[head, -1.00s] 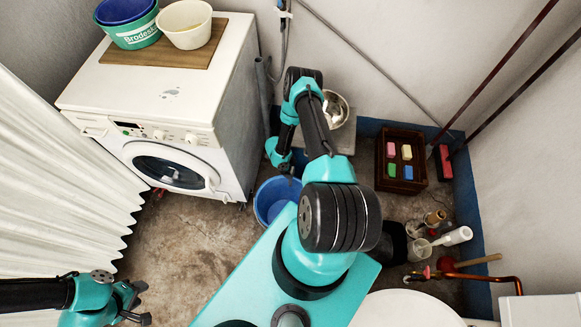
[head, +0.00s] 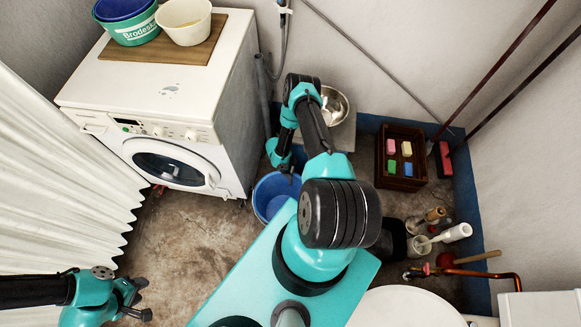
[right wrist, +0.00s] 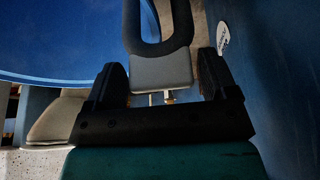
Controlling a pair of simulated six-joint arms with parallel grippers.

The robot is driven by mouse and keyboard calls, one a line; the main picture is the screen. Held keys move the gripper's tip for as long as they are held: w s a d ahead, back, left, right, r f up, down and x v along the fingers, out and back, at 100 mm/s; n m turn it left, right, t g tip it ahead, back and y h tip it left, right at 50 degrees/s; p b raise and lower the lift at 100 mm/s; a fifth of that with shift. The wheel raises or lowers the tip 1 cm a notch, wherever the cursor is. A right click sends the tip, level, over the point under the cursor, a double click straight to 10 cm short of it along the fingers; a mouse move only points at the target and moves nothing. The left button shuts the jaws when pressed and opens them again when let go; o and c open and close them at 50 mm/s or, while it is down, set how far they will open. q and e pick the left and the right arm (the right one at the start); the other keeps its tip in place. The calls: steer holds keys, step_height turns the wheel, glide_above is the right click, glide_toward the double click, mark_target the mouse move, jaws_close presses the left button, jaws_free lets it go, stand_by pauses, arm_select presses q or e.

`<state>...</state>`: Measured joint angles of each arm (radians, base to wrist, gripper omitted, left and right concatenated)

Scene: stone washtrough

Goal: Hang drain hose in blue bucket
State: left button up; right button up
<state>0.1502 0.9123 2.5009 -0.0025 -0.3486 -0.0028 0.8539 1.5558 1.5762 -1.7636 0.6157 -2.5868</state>
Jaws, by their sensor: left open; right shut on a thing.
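The blue bucket (head: 272,203) stands on the floor right of the washing machine, partly hidden by my right arm. My right gripper (head: 287,172) is at the bucket's far rim. In the right wrist view, my right gripper (right wrist: 163,82) is shut on a grey block with a dark U-shaped loop (right wrist: 160,47), which appears to be the drain hose's end. Blue surfaces, apparently the bucket, lie close on both sides; whether the hose touches the rim cannot be told. A grey hose (head: 264,95) runs beside the machine. My left gripper (head: 140,298) is open and empty at lower left.
The white washing machine (head: 225,120) carries a board with tubs. A steel bowl (head: 341,102) is behind my right arm. A brown crate (head: 419,178) with colored blocks stands right, with bottles and brushes nearer. A pleated white curtain (head: 60,190) hangs left. Floor between my grippers is clear.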

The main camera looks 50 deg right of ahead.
steer(key=o, duration=0.9)
steer(key=v, duration=1.7)
steer(key=shift+w+r, duration=0.15)
